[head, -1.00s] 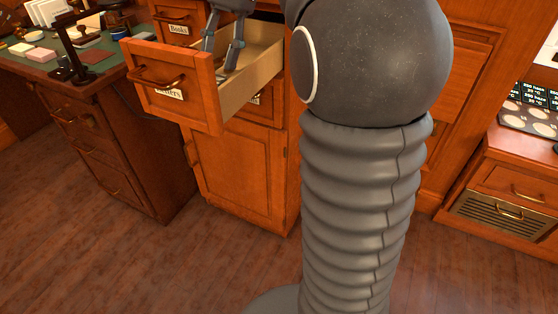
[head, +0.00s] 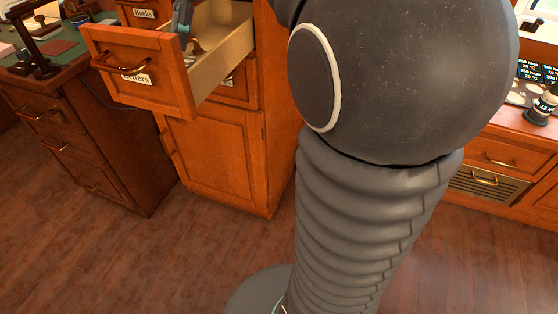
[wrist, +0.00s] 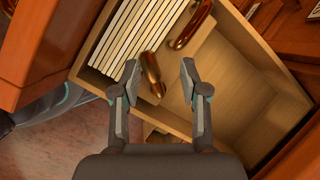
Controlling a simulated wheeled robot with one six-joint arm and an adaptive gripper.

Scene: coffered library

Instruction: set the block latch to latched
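The open drawer (head: 222,52), with a letters label on its front, stands out of the cabinet. In the wrist view, the inside of the drawer (wrist: 245,120) holds a row of white cards (wrist: 135,32). A glossy brown-bronze lever-like piece (wrist: 153,74) lies beside the cards, and a second, similar curved piece (wrist: 192,24) lies farther up; I cannot tell which is the block latch or how it is set. My gripper (wrist: 160,78) is open over the drawer, its fingertips on either side of the first piece. Contact is unclear. In the head view my gripper (head: 181,18) is partly cut off.
A desk (head: 85,70) with a dark stand stands at left. Below the drawer is a closed cabinet door (head: 215,160). My arm blocks the middle of the head view. The floor in front is clear.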

